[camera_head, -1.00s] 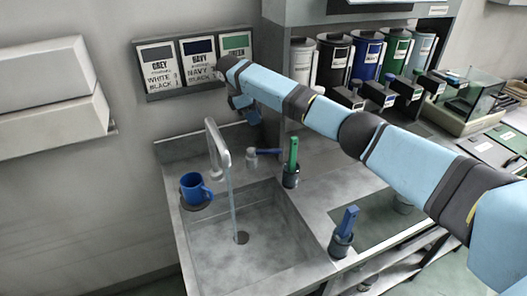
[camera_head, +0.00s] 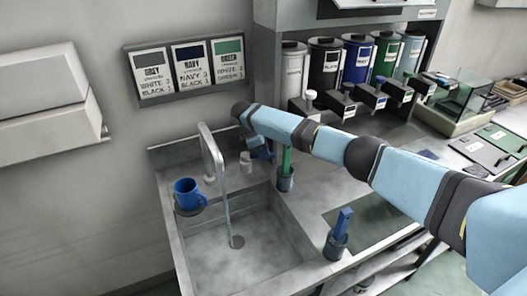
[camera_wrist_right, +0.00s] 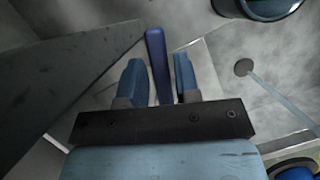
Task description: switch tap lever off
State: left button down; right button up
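The grey tap (camera_head: 211,145) arches over the sink, and water (camera_head: 227,212) runs from it to the drain. The tap's pale lever base (camera_head: 246,163) stands right of the tap. My right gripper (camera_head: 262,153) is low beside that base and hides most of the lever. In the right wrist view a blue bar, which looks like the lever (camera_wrist_right: 158,60), lies between the two blue fingers of my right gripper (camera_wrist_right: 160,78). The fingers are apart on either side of it; firm contact is not clear. My left gripper is out of view.
A green-handled tool (camera_head: 286,163) stands in a holder close to my right gripper. A blue mug (camera_head: 188,194) sits at the sink's left edge. A blue-handled tool (camera_head: 343,221) stands in a holder at the front right. Colour signs (camera_head: 190,70) hang behind.

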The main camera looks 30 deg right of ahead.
jog(key=shift+f, duration=0.1)
grip_shut()
